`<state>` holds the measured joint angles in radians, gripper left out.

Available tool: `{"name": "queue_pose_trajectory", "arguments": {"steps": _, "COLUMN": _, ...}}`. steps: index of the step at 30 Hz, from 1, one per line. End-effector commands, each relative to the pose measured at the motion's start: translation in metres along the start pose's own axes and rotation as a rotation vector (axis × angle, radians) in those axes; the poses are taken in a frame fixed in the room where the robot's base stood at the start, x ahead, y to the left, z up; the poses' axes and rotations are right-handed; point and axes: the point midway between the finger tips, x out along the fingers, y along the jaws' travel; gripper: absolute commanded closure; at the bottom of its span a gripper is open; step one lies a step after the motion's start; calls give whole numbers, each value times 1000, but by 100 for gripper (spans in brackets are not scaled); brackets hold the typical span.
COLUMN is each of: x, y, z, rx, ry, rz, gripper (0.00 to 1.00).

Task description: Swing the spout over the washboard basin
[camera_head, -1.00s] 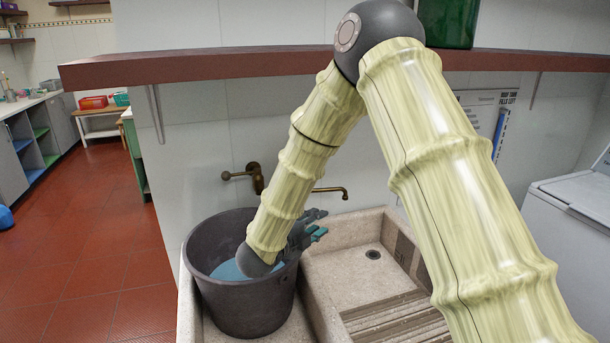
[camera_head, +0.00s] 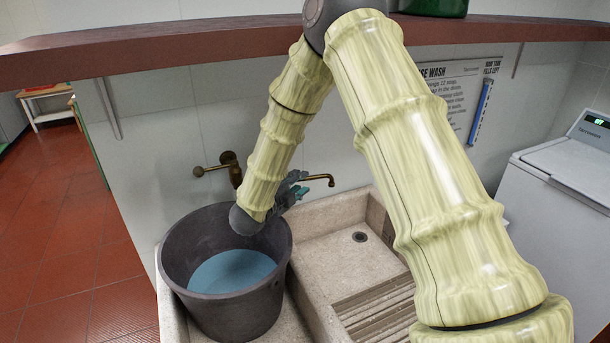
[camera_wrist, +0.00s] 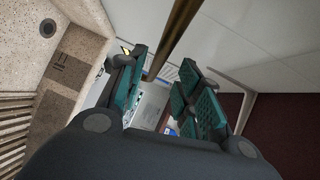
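The brass spout (camera_head: 318,178) extends right from the wall tap (camera_head: 234,168), its downturned tip near the back-left corner of the washboard basin (camera_head: 335,238). The basin has a drain and a ribbed washboard (camera_head: 375,305). My gripper (camera_head: 297,186) is beside the spout, above the basin's back-left edge, partly hidden by my arm. In the wrist view my gripper (camera_wrist: 168,90) has its teal-padded fingers apart. The brass spout (camera_wrist: 178,38) runs down toward the gap between them; I cannot tell whether it touches a finger.
A dark bucket (camera_head: 180,255) holding blue water stands in the left basin, below my forearm. A dark red shelf (camera_head: 200,45) crosses above the tap. A white washing machine (camera_head: 560,190) stands at the right. The space over the ribbed washboard is clear.

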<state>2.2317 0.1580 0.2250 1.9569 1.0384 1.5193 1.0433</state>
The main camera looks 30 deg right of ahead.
Motion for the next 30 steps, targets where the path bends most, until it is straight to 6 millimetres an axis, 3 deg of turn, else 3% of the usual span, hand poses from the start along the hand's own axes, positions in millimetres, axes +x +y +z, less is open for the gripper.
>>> {"name": "queue_pose_trajectory", "arguments": {"steps": 3, "x": 18, "y": 0, "z": 1, "rx": -2, "ry": 2, "rz": 2, "gripper": 65}}
{"name": "queue_pose_trajectory", "arguments": {"steps": 9, "x": 36, "y": 1, "z": -1, "rx": -1, "ry": 2, "rz": 2, "gripper": 65}}
{"name": "queue_pose_trajectory", "arguments": {"steps": 21, "x": 43, "y": 3, "z": 0, "rx": -2, "ry": 2, "rz": 2, "gripper": 65}}
{"name": "queue_pose_trajectory", "arguments": {"steps": 27, "x": 43, "y": 2, "z": 1, "rx": -2, "ry": 2, "rz": 2, "gripper": 100}}
{"name": "queue_pose_trajectory", "arguments": {"steps": 30, "x": 42, "y": 2, "z": 1, "rx": -2, "ry": 1, "rz": 2, "gripper": 100}}
